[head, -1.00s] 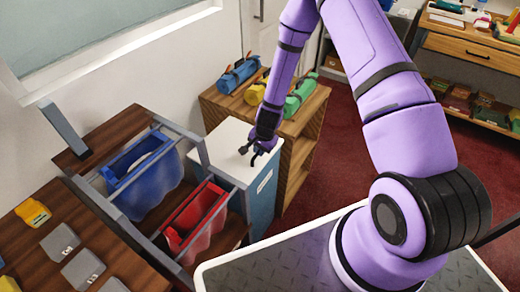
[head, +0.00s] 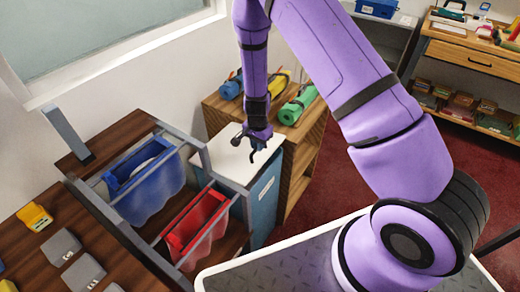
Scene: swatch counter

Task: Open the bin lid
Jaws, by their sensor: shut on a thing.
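The bin (head: 263,205) is a blue-grey box with a pale label on its front, standing beside the dark wooden counter. Its white lid (head: 222,162) lies across the top, and I cannot tell whether it is slightly raised. My gripper (head: 246,150) points down at the lid's right-hand part, with its dark fingers shut on the lid. The fingers hide the exact place of the grip.
A wooden shelf (head: 299,150) with blue, yellow and green rolls stands just behind the bin. A grey frame holding a blue pouch (head: 148,185) and a red pouch (head: 197,228) is close on the left. Open red carpet lies to the right.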

